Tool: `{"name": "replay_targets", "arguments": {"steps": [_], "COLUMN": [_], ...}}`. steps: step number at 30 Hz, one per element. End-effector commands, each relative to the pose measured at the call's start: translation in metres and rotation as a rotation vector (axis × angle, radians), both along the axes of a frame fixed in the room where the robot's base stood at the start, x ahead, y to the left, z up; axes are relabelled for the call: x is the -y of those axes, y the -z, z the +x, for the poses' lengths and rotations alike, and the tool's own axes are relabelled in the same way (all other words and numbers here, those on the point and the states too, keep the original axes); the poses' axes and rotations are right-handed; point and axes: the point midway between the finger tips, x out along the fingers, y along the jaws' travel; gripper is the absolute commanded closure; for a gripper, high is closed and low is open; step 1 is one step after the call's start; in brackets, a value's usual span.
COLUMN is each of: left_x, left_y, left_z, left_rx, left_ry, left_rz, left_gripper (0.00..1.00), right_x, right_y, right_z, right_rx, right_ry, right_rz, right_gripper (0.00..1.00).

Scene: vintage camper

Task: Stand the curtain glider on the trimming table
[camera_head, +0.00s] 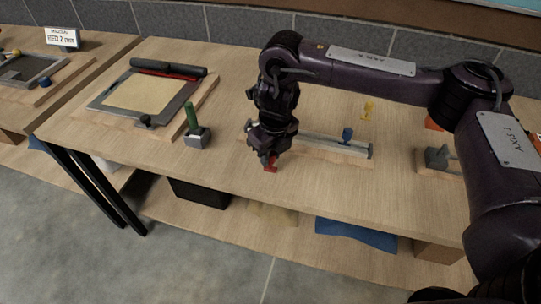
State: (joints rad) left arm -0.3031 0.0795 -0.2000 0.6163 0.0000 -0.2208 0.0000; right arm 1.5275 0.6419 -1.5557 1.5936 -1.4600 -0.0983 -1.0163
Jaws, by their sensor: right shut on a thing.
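My right gripper (268,155) reaches down over the front middle of the wooden table (240,75), which I take to be the trimming table. It is shut on a small red piece (271,168), probably the curtain glider, which shows just below the fingers. Most of the piece is hidden by the gripper, and I cannot tell whether it touches the tabletop. My left gripper is not in view.
A green-handled block (197,137) stands to the left. A grey framed board (112,107) lies further left. A grey clamp-like tool (438,157) is at right.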

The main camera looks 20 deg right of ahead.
Motion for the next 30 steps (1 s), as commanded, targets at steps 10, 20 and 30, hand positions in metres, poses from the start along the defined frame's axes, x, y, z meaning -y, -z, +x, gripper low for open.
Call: {"name": "replay_targets", "arguments": {"steps": [10,20,30], "left_x": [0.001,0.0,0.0], "left_y": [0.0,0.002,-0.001], "left_z": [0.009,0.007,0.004], "left_rx": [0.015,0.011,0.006], "left_ry": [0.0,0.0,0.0], "left_rz": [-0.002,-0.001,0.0], "left_gripper": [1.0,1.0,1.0], "right_x": [0.0,0.0,0.0], "right_y": [0.005,0.008,-0.001], "right_z": [0.0,0.0,0.001], "right_rx": [0.001,0.001,0.004], "right_ry": [0.0,0.0,-0.001], "right_rz": [0.0,0.0,0.0], "right_gripper": [1.0,0.56,0.56]}}
